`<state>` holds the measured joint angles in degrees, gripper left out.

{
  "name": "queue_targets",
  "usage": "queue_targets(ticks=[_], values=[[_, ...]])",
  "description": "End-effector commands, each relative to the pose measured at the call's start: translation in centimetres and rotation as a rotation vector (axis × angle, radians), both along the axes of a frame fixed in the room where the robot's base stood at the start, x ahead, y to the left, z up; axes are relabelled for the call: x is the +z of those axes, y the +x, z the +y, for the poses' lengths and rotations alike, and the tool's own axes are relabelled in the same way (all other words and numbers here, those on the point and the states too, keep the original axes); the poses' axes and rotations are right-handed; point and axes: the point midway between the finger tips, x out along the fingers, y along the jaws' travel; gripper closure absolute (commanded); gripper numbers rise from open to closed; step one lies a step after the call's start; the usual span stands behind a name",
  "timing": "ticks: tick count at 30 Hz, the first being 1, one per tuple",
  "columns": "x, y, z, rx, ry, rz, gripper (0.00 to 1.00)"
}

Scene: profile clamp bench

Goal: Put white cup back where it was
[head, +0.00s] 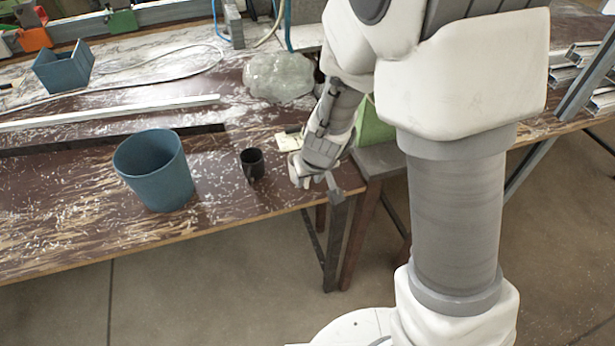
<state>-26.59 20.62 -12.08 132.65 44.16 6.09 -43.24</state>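I cannot make out a white cup in the head view. A small black cup (252,165) stands upright on the brown worn bench (225,210), near its front edge. My gripper (317,182) hangs at the bench's right front corner, to the right of the black cup and apart from it. Its fingers are small and partly hidden by my wrist, so I cannot tell whether they are open or hold anything.
A large blue bucket (158,175) stands left of the black cup. A pale rock-like lump (278,77), a cream flat piece (289,141) and a green object (372,125) lie near my arm. A long white profile (110,112) and a blue open box (64,70) are behind.

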Motion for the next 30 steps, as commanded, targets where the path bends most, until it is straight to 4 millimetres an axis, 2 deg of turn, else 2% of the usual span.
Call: queue_targets(ticks=[1,6,12,20,23,30], values=[[1.9,-0.4,0.0,0.002,0.001,-0.002,0.6],[4.9,-1.6,-0.4,0.001,0.0,-0.003,0.6],[6.9,-2.6,-0.7,-0.001,0.001,-0.001,0.6],[8.6,-3.2,-0.9,-0.006,0.022,-0.002,0.6],[10.7,-3.7,-1.0,-0.015,0.069,-0.004,0.6],[18.1,-6.7,-2.8,-0.046,0.171,-0.017,0.6]])
